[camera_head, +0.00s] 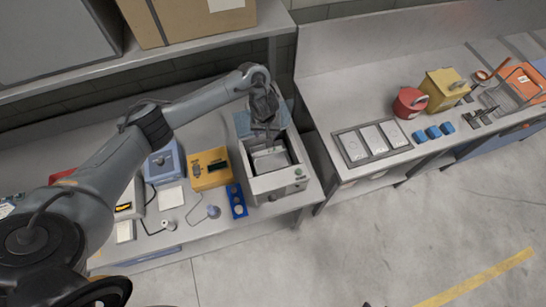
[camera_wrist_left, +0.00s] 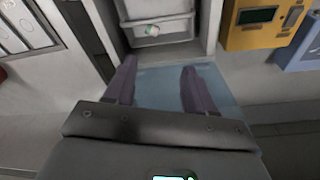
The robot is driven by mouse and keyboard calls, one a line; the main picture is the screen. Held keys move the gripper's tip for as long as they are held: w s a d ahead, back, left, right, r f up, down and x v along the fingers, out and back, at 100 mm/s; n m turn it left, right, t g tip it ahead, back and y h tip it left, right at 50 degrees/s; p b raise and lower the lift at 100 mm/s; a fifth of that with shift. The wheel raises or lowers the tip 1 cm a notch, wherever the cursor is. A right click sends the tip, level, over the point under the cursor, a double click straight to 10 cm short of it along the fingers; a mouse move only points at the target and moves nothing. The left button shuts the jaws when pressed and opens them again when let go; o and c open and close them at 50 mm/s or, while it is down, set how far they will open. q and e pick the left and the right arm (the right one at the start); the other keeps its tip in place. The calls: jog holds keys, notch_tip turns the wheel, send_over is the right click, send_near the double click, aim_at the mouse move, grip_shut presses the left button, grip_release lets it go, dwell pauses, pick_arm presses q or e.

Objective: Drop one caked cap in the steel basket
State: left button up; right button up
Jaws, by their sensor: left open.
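The steel basket (camera_head: 270,160) sits inside the open grey tank (camera_head: 278,183) in the head view. The basket also shows at the top of the left wrist view (camera_wrist_left: 158,12), with a small pale and greenish item (camera_wrist_left: 151,31) in it; I cannot tell whether this is a caked cap. A blue rack (camera_head: 237,201) left of the tank holds round pale pieces, too small to identify surely as caps. My left gripper (camera_head: 264,138) is over the back part of the tank. In its wrist view (camera_wrist_left: 156,88) the fingers are apart, with nothing between them.
A bluish panel (camera_wrist_left: 222,82) lies beyond the fingers at the tank's back. A yellow device (camera_head: 209,168) and a blue-grey device (camera_head: 165,164) stand left of the tank. A shelf with a cardboard box (camera_head: 190,18) is above. The right bench holds a red can (camera_head: 409,103) and yellow container (camera_head: 443,91).

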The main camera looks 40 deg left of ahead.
pick_arm(q)
jog(key=shift+s+d+r+p, duration=0.15)
jog(key=shift+r+p, duration=0.35)
jog(key=shift+r, duration=0.45)
jog(key=shift+s+r+p, duration=0.1)
jog(key=shift+r+p, duration=0.4)
jog(key=shift+r, duration=0.45)
